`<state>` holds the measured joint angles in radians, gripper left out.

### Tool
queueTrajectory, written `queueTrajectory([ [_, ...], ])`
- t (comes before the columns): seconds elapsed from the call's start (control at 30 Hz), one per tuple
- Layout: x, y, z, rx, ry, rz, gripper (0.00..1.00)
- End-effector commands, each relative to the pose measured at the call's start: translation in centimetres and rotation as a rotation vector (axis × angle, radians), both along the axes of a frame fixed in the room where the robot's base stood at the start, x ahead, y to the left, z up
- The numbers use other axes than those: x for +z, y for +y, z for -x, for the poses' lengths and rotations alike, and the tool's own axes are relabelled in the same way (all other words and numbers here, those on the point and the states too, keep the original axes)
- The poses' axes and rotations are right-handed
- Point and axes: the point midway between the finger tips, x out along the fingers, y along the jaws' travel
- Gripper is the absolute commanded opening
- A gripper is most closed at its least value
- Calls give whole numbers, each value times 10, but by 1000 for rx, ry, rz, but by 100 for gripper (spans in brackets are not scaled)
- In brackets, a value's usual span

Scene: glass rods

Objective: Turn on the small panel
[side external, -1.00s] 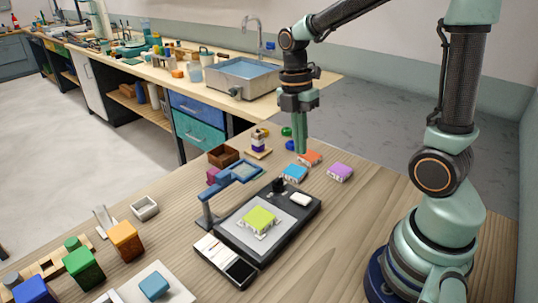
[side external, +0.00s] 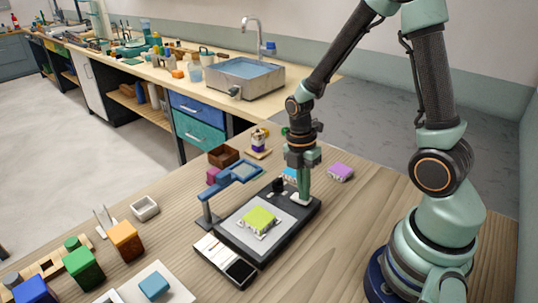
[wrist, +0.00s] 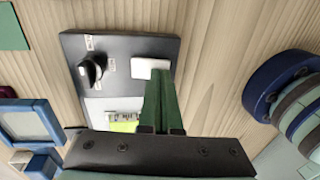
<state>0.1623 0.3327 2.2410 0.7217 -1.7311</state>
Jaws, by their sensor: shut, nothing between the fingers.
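The small panel is a black slab (side external: 230,245) with a pale grey plate (side external: 237,228) and a lime-green block (side external: 260,219) on the plate. At its far end it carries a black knob (wrist: 90,70) and a white switch (wrist: 148,66). My gripper (side external: 302,200) points down over that end, its fingers shut with nothing between them. In the wrist view the fingertips (wrist: 162,73) overlap the right edge of the switch. I cannot tell whether they touch it. The fingers hide most of the switch in the side view.
A white-and-black device (side external: 225,260) sits at the near end. The wood right of the panel is clear.

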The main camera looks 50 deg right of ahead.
Motion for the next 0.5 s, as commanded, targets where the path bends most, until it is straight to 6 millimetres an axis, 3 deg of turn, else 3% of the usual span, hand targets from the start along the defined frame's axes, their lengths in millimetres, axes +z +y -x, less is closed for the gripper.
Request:
queueTrajectory([
  [0.5, -6, 0, 4, 0, 3, -1, 0],
])
